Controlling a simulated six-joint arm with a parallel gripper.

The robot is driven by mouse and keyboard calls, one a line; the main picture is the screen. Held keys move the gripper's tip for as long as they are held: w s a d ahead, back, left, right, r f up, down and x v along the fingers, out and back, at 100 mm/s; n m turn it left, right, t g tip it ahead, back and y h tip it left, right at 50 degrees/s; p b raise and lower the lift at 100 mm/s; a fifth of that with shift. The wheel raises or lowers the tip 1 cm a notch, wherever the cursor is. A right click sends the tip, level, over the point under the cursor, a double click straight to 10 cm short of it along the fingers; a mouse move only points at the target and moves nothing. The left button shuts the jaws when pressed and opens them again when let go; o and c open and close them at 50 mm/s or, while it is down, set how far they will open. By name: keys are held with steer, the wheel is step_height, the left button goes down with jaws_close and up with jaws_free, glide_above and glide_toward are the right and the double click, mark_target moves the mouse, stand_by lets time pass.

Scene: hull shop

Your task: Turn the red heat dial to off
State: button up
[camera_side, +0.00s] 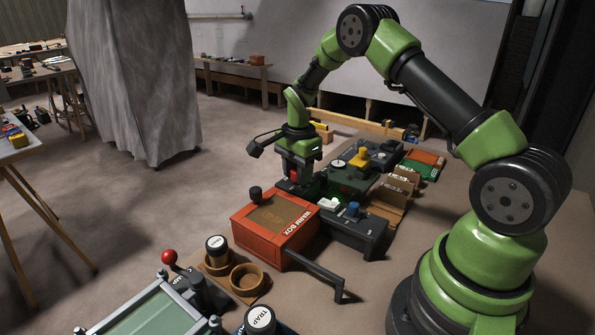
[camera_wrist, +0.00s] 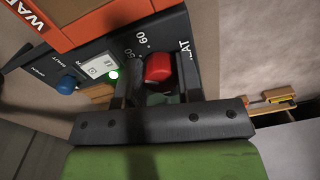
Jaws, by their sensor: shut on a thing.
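The red heat dial (camera_wrist: 158,68) sits on a dark control panel (camera_wrist: 138,28) in the wrist view. My gripper (camera_wrist: 160,80) is shut on it, with one finger on each side. Number marks that look like 60 and a partly covered label show beside the dial. Its pointer and the off mark cannot be made out. In the side view my gripper (camera_side: 294,184) reaches down behind the orange warm box (camera_side: 249,239), and only a bit of red shows between its parts.
A blue knob (camera_wrist: 67,84), a small white display (camera_wrist: 97,66) and a lit green lamp (camera_wrist: 113,75) share the panel. In the side view a red-balled lever (camera_side: 169,257), round brown holders (camera_side: 250,277) and wooden racks (camera_side: 392,195) crowd the bench.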

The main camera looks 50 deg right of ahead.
steer(key=n, duration=0.5)
steer(key=shift+n, duration=0.3)
steer(key=n, duration=1.1)
steer(key=shift+s+n, duration=0.1)
steer(key=shift+n, duration=0.3)
steer(key=n, duration=0.5)
steer(key=shift+n, duration=0.4)
steer(key=o, duration=0.9)
steer(key=shift+d, duration=0.1)
step_height(320, 180, up, 10)
steer(key=shift+d, duration=0.1)
